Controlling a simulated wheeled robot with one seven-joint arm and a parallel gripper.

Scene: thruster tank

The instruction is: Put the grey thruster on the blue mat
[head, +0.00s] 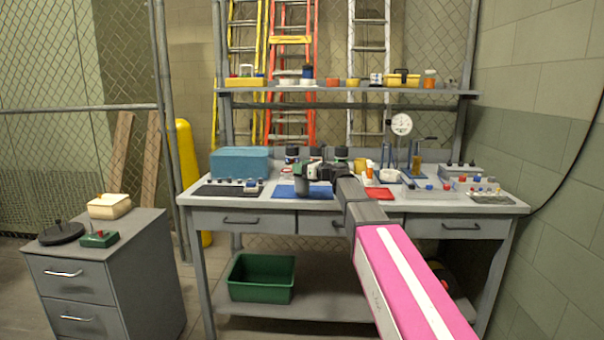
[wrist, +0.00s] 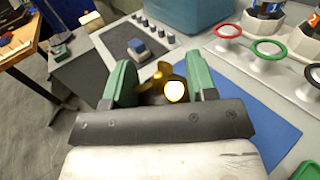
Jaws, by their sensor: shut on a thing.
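My gripper (head: 312,172) is over the workbench, above the blue mat (head: 287,192). In the wrist view its green fingers (wrist: 160,84) are closed on the grey thruster (wrist: 152,92), which shows a dark body, a brass-coloured part and a bright round spot. The blue mat also shows in the wrist view (wrist: 262,130), to the right of and behind the fingers. I cannot tell whether the thruster touches the mat.
A teal box (head: 240,162) stands behind. A red mat (head: 379,194) lies right.

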